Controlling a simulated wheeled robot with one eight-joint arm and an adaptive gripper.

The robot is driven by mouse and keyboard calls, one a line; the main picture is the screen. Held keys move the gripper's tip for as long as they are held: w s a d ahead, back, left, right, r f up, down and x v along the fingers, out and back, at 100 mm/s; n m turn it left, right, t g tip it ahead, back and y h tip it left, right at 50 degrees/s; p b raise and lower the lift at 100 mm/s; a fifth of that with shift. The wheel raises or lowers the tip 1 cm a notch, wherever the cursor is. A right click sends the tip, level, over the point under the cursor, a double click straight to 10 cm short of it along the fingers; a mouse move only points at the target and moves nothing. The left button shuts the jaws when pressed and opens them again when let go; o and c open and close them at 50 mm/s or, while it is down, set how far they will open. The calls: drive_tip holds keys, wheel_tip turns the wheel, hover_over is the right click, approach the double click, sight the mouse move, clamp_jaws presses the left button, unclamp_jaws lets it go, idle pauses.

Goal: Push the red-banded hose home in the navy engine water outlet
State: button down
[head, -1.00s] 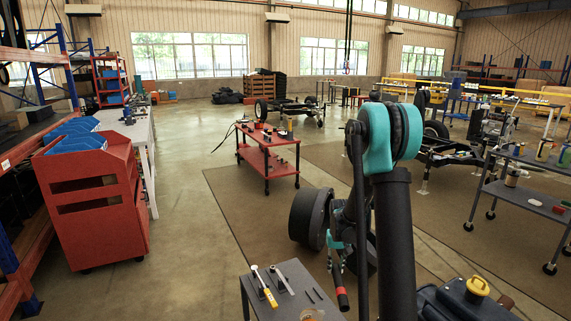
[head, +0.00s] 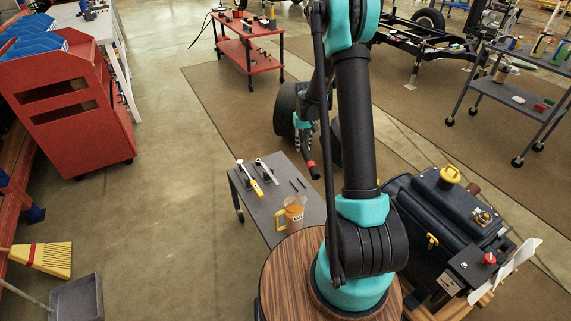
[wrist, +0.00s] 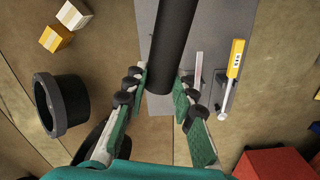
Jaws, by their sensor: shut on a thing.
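The red-banded hose shows in the head view as a short dark tube with a red band (head: 312,167) near its lower end. In the wrist view the hose (wrist: 174,45) is a black cylinder running up from between the fingers; its red band is not visible there. My gripper (head: 303,128) is shut on the hose and holds it in the air, behind the small grey table in the head view. Both green-padded fingers show in the wrist view (wrist: 160,92). The navy engine (head: 415,205) stands at the right, apart from the hose. I cannot tell which fitting is its water outlet.
The small grey table (head: 270,228) carries a yellow-handled tool (head: 256,186) and a jug (head: 293,212). A round wooden top (head: 278,285) is in front. A red cart (head: 65,90) stands left. The floor between is clear.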

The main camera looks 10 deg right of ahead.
sight(289, 174)
drive_tip(key=w+a+f+n, duration=0.1)
drive_tip(key=w+a+f, duration=0.1)
drive_tip(key=w, duration=0.4)
drive_tip(key=w+a+f+n, duration=0.2)
drive_tip(key=w+f, duration=0.1)
drive_tip(key=w, duration=0.3)
drive_tip(key=shift+a+f, duration=0.25)
wheel_tip(289, 174, down, 20)
drive_tip(key=shift+r, duration=0.15)
drive_tip(key=c, duration=1.3)
unclamp_jaws()
drive_tip(key=shift+o, duration=0.2)
drive_tip(key=shift+s, duration=0.1)
